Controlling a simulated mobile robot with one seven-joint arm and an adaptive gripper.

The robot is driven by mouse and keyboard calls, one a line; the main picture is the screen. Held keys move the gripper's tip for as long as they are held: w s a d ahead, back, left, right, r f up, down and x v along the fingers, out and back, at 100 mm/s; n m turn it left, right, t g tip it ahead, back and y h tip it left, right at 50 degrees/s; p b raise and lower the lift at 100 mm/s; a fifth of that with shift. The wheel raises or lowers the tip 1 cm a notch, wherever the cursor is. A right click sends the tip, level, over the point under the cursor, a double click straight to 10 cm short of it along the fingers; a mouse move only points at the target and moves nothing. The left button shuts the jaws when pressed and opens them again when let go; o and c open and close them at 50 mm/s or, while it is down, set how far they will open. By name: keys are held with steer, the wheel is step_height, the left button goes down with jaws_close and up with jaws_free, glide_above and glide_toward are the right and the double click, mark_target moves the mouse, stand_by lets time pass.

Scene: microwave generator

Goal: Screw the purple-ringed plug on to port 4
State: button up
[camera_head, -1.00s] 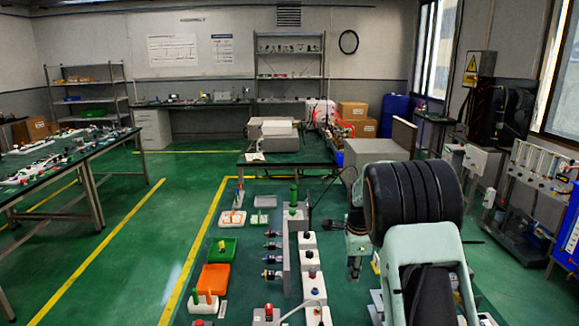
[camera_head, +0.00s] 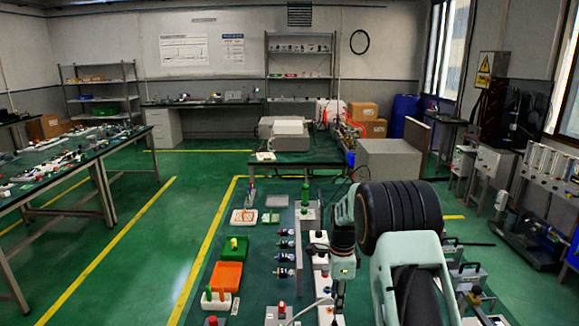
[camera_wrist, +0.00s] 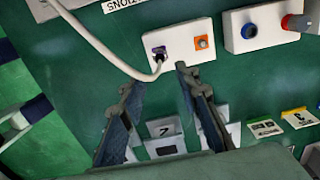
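In the wrist view a white cable (camera_wrist: 105,45) runs from the upper left to a dark plug (camera_wrist: 158,57) at the purple-ringed spot on a white box (camera_wrist: 178,52). An orange-ringed socket (camera_wrist: 202,42) is beside it. My gripper (camera_wrist: 168,78) is open and empty; its fingertips are just below the box in the picture, the left one close to the plug. In the head view my gripper (camera_head: 339,292) points down over the table's right part. Several dark-and-white connectors (camera_head: 285,257) stick out of a grey upright panel (camera_head: 299,250). I cannot read which is port 4.
A white box with a blue button (camera_wrist: 249,31) and a grey-red knob (camera_wrist: 292,22) lies to the right in the wrist view. Numbered labels (camera_wrist: 300,118) lie below. An orange tray (camera_head: 227,275) and a green tray (camera_head: 234,247) stand left of the panel.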

mark_target(335, 320)
step_height(335, 320, down, 9)
steer(key=b, duration=0.5)
steer(key=shift+r, duration=0.15)
steer(key=shift+r, duration=0.1)
stand_by(1.1)
jaws_close()
steer(key=shift+r, duration=0.1)
steer(key=shift+r+p, duration=1.45)
steer(key=shift+r, duration=1.45)
steer(key=shift+s+a+f+b, duration=0.15)
steer(key=shift+s+a+b, duration=0.15)
steer(key=shift+s+a, duration=0.6)
steer(key=shift+s+a+f+b, duration=0.1)
steer(key=shift+s+a+b, duration=0.2)
steer(key=shift+s+a, duration=0.6)
steer(key=shift+s+d, duration=0.1)
steer(key=shift+s, duration=0.05)
